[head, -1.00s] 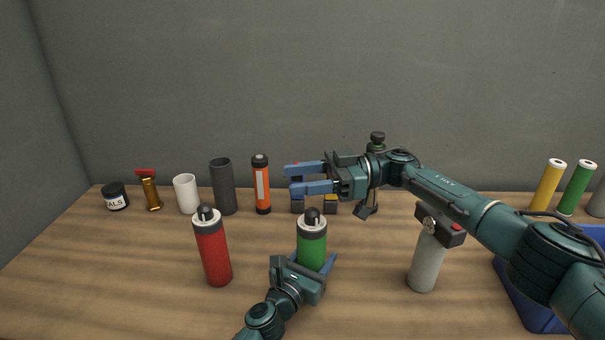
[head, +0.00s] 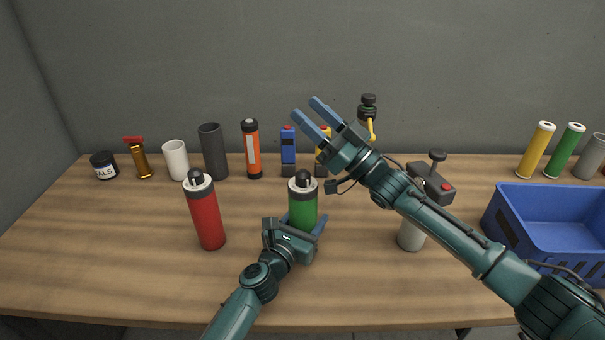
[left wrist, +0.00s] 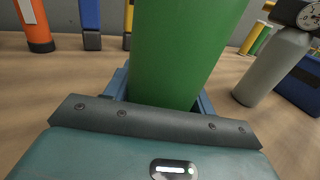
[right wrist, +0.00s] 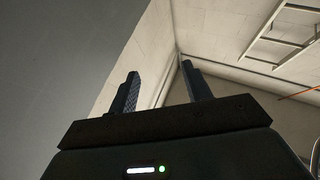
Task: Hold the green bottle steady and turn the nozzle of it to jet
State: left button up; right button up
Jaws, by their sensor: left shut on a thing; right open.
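The green bottle (head: 303,212) stands upright on the bench with a grey collar and a dark nozzle (head: 303,179) on top. My left gripper (head: 305,222) is shut on its body from the front. The left wrist view shows the green body (left wrist: 183,50) between the fingers; the nozzle is out of that view. My right gripper (head: 316,112) is open and empty, raised above and behind the bottle, its fingers pointing up and left. The right wrist view shows its two fingers (right wrist: 160,92) apart with only wall and ceiling beyond. The nozzle's setting is too small to read.
A red bottle (head: 206,215) stands left of the green one. A grey cylinder with a gauge box (head: 433,184) stands to the right, partly behind my right arm. A blue crate (head: 545,215) is at far right. Several tubes and tools line the back edge. The front left bench is clear.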

jog(key=s+d+f+m+t+h, duration=0.35)
jog(key=d+f+m+h, duration=0.2)
jog(key=f+h, duration=0.2)
jog(key=n+g+h, duration=0.1)
jog(key=n+g, duration=0.1)
jog(key=g, duration=0.1)
send_near(308, 180)
jog(key=shift+n, duration=0.25)
jog(key=x, duration=1.1)
jog(key=shift+w+a, duration=0.15)
jog(key=shift+w, duration=0.1)
jog(key=c, duration=1)
jog(key=shift+o, duration=0.2)
